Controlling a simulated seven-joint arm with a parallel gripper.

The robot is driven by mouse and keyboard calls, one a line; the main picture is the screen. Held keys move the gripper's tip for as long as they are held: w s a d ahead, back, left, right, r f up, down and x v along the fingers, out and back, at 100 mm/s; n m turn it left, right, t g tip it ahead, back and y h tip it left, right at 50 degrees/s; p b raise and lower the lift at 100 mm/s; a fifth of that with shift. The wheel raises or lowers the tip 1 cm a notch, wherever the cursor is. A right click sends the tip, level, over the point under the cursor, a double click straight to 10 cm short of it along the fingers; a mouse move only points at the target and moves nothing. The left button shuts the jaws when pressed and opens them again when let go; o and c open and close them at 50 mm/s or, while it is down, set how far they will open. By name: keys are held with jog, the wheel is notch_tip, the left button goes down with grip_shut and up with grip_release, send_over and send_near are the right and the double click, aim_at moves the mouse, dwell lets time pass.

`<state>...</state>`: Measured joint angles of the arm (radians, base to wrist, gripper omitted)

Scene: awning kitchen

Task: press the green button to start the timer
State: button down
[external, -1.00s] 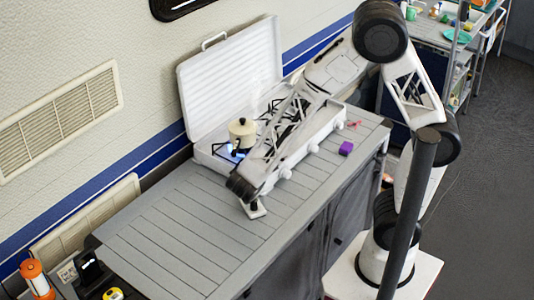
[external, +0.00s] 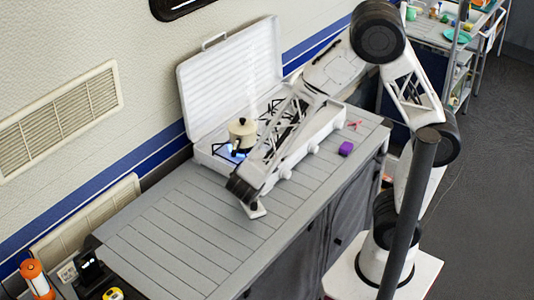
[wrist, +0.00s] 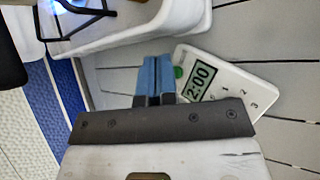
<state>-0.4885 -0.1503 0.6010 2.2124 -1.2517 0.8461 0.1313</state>
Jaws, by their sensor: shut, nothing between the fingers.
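The timer (wrist: 222,88) is a white slab with a dark-on-pale-green display reading 2:00 and numbered keys. It lies on the slatted counter in the wrist view. Its green button (wrist: 179,72) shows at the corner left of the display. My gripper (wrist: 157,62) has blue fingertips, closed together with nothing between them. They appear just left of the green button in the wrist view; I cannot tell whether they touch the timer or how high they are. In the external view, the timer (external: 256,210) is a small white patch below my gripper's dark end, partly hidden.
A white camping stove (external: 222,72) with its lid open stands behind my arm. A cream pot (external: 242,130) sits on it above a blue flame. A purple block (external: 346,148) lies right of the stove. The counter's left part (external: 170,230) is clear.

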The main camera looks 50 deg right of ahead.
jog(key=shift+s+d+f, duration=0.1)
jog(key=shift+s+f, duration=0.05)
jog(key=shift+f, duration=0.4)
jog(key=shift+s+d+f, duration=0.1)
jog(key=shift+s+f, duration=0.05)
jog(key=shift+f, duration=0.35)
dwell(1.3)
jog(key=shift+r, duration=0.15)
jog(key=shift+s+d+r, duration=0.15)
jog(key=shift+s+r, duration=0.1)
jog(key=shift+r, duration=0.3)
jog(key=shift+w+r, duration=0.2)
jog(key=shift+r, duration=2.65)
